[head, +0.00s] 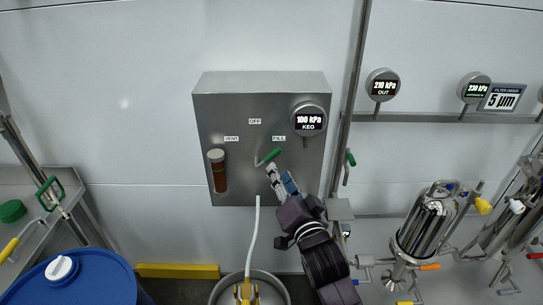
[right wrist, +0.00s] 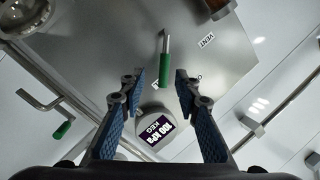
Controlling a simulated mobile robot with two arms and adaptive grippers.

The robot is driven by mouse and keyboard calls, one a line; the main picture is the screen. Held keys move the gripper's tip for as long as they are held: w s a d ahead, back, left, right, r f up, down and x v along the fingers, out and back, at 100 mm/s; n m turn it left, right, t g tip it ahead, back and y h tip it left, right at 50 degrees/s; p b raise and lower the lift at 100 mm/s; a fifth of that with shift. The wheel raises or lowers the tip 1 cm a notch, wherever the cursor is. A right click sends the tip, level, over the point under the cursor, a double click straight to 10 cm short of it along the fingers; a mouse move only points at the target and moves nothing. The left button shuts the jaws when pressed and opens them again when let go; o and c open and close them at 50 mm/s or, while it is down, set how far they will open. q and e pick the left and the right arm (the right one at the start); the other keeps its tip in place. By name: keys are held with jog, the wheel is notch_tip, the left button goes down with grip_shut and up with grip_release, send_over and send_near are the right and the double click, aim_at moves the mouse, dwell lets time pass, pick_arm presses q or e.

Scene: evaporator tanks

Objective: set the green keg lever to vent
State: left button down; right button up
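The green keg lever (head: 272,155) is on the grey steel panel (head: 225,95) on the wall, with VENT, OFF and FILL labels around it. Its green handle points up and right, towards the FILL label (head: 279,138). The VENT label (head: 231,139) is to its left. My right gripper (head: 281,180) is just below the handle. In the right wrist view the gripper (right wrist: 160,80) is open, with the green handle (right wrist: 163,70) showing between its blue-padded fingers. I see no contact, and the depth is hard to tell. My left gripper is out of view.
The keg gauge (head: 309,119) reads 100 kPa, right of the lever. A brown-filled cylinder (head: 218,173) is on the panel's left. A pipe with another green-handled valve (head: 350,159) runs right of the panel. A blue drum (head: 95,275) stands lower left.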

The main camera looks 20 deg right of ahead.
aim_at(272, 158)
jog(key=shift+w+r+p, duration=0.2)
jog(key=shift+w+p, duration=0.05)
jog(key=shift+w, duration=1.8)
jog(key=shift+w+r+p, duration=0.15)
jog(key=shift+w+p, duration=0.1)
jog(key=shift+w, duration=1.75)
grip_shut()
